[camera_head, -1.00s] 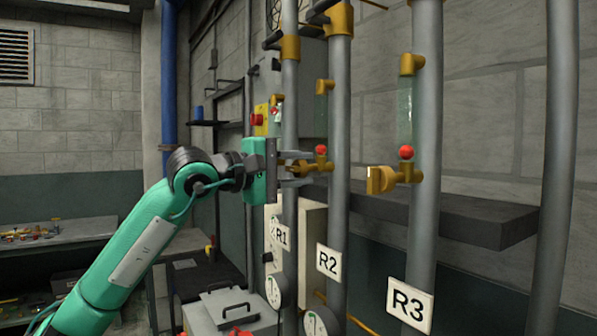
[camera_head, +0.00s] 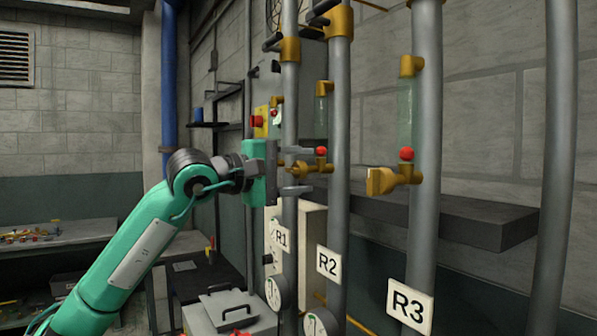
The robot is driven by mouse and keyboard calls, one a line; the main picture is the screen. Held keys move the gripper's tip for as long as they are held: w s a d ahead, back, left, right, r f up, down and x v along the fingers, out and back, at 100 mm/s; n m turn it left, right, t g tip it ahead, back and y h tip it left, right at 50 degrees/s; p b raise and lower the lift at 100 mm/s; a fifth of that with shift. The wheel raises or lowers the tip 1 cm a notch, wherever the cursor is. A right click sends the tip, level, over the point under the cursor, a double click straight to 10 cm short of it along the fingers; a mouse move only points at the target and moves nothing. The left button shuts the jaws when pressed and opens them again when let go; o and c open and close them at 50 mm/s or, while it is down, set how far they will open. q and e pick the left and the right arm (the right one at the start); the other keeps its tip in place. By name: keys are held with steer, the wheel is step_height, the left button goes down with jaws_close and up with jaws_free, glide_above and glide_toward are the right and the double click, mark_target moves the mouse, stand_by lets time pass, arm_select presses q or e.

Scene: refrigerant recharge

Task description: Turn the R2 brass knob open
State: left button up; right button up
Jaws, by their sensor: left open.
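The R2 brass knob (camera_head: 300,169) sticks out to the left from the R2 pipe (camera_head: 339,120), beside a small red ball (camera_head: 321,151). The R2 label (camera_head: 328,262) hangs lower on that pipe. My left gripper (camera_head: 298,170) comes in from the left with its jaws open, one finger above the knob and one below. The knob lies between the fingers in this view; gaps show above and below it. Depth contact cannot be told. My right gripper is not in view.
The R3 pipe (camera_head: 427,110) with its brass knob (camera_head: 382,181) stands to the right. The R1 pipe (camera_head: 290,100) stands close behind my left gripper. A dark shelf (camera_head: 470,217) runs behind the pipes. Round gauges hang below.

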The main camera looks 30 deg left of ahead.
arm_select(q)
steer(key=shift+s+a, duration=0.15)
steer(key=shift+s, duration=0.1)
steer(key=b+v, duration=0.4)
steer(key=v, duration=0.9)
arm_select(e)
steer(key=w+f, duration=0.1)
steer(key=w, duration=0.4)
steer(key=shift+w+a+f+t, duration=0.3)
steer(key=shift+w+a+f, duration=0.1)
arm_select(q)
steer(key=shift+s, duration=0.1)
